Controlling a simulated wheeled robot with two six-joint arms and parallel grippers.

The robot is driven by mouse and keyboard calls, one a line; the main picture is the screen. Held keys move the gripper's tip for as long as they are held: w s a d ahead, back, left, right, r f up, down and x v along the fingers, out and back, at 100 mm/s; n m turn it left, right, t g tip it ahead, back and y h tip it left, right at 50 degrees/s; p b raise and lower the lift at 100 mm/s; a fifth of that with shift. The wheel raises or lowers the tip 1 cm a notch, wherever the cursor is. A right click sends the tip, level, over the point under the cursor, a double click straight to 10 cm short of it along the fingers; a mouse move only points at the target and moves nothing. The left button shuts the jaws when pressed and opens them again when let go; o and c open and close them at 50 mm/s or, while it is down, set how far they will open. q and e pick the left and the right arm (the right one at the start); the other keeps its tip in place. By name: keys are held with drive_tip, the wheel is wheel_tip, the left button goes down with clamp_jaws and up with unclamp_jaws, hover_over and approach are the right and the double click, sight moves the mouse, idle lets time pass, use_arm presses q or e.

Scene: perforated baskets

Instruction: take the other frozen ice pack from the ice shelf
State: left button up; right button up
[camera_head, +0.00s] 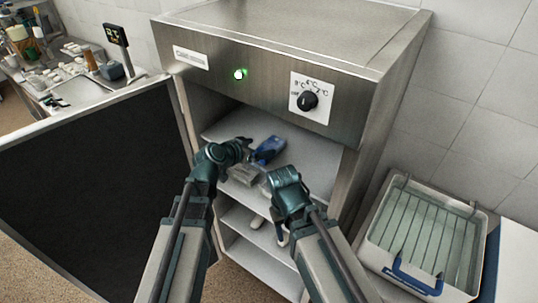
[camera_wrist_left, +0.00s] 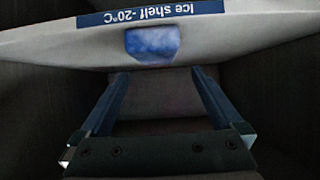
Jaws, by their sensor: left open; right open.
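One blue ice pack (camera_head: 268,149) lies on the upper shelf (camera_head: 318,160) inside the open steel cabinet. My left gripper (camera_head: 246,146) is just left of it in the head view, open and empty. In the left wrist view, my left gripper (camera_wrist_left: 158,78) has its two fingers spread, and the blue ice pack (camera_wrist_left: 153,44) shows beyond the fingertips, not between them. An upside-down label (camera_wrist_left: 150,13) there reads "Ice shelf -20°C". My right gripper (camera_head: 284,180) is in front of the shelf, lower and to the right; its fingertips are hard to make out.
The cabinet door (camera_head: 95,180) stands wide open at left. Lower shelves (camera_head: 262,248) hold small pale items, partly hidden by my arms. A box with a blue handle (camera_head: 415,283) stands at right. A cluttered bench (camera_head: 75,85) is at upper left.

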sight(270, 146)
use_arm(q)
drive_tip(key=shift+w+d+f, duration=0.35)
drive_tip(key=shift+w+d, duration=0.05)
drive_tip(key=shift+w, duration=0.1)
drive_tip(key=b+x, duration=0.2)
drive_tip(key=x, duration=0.1)
drive_tip(key=b+x, duration=0.1)
drive_tip(key=shift+d+f, duration=0.2)
drive_tip(key=shift+f, duration=0.3)
drive_tip(key=shift+w+d+f, duration=0.1)
drive_tip(key=shift+w+d, duration=0.1)
drive_tip(key=shift+s, duration=0.1)
drive_tip(key=shift+c, duration=0.7)
drive_tip(key=c, duration=1.3)
drive_tip(key=shift+c, duration=0.2)
